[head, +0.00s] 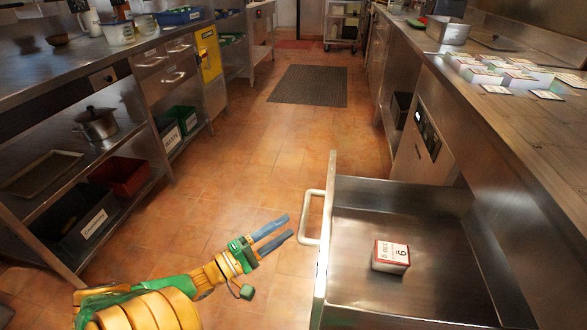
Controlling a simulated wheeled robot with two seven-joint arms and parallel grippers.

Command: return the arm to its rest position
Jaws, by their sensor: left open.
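My left gripper (274,237) is open and empty, with its two blue-grey fingers pointing right toward the handle of the open drawer. Its yellow and green arm (150,308) comes in from the bottom left, above the tiled floor. The fingertips look close to the white drawer handle (309,218), but I cannot tell whether they touch it. My right gripper is not in view.
The metal drawer (350,272) stands open at the right, with a small red and white box (391,255) inside. A counter (520,130) with several small packs runs along the right. Metal shelving (60,100) lines the left. The tiled floor (250,170) between is clear except for a dark mat (308,86).

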